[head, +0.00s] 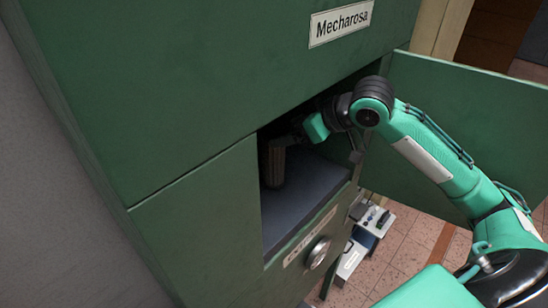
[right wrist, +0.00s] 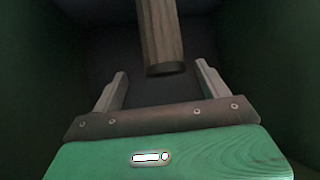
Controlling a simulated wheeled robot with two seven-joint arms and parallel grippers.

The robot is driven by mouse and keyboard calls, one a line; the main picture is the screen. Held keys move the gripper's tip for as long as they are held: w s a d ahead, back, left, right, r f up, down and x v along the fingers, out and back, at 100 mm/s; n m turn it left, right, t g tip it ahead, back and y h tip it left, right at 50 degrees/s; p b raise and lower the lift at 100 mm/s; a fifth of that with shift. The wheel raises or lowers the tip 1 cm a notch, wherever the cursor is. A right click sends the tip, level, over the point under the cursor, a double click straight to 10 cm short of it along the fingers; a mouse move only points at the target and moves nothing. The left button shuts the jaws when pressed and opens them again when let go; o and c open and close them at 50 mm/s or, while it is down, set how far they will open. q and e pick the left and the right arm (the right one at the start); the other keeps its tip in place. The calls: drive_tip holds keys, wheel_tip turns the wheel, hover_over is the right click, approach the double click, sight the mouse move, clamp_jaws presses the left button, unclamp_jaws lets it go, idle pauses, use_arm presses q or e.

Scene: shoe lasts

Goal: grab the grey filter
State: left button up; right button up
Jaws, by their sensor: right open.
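The filter is a ribbed, brownish-grey cylinder (head: 275,165) standing upright inside the open compartment of the green cabinet. It also shows in the right wrist view (right wrist: 159,35), where it comes down from the top edge and one end is visible. My right gripper (right wrist: 162,70) is open, with one finger to each side of the line of the filter. The fingers do not appear to touch it. In the head view the right gripper (head: 291,139) reaches into the compartment beside the filter's upper part, partly in shadow. My left gripper is not in view.
The green cabinet (head: 190,90) has a "Mecharosa" label (head: 341,22). Its door (head: 430,90) stands open at the right, behind my right arm. The compartment has a dark grey floor (head: 300,195) and close walls. A light-coloured device (head: 368,232) is on the tiled floor below.

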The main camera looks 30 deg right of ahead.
sight(273, 159)
drive_tip(key=shift+x, duration=0.8)
drive_tip(key=shift+w+a, duration=0.3)
drive_tip(key=shift+w, duration=0.05)
drive_tip(key=shift+a+f, duration=0.15)
drive_tip(key=shift+f, duration=0.2)
drive_tip(key=x, duration=0.4)
drive_tip(key=shift+w+a+f, duration=0.15)
drive_tip(key=shift+a+f, duration=0.05)
drive_tip(key=shift+a, duration=0.05)
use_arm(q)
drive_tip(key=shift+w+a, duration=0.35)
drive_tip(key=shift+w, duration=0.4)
use_arm(e)
drive_tip(key=shift+d, duration=0.1)
drive_tip(key=shift+c, duration=1.1)
drive_tip(key=c, duration=1.4)
drive_tip(key=shift+o, duration=0.2)
drive_tip(key=shift+r, duration=0.2)
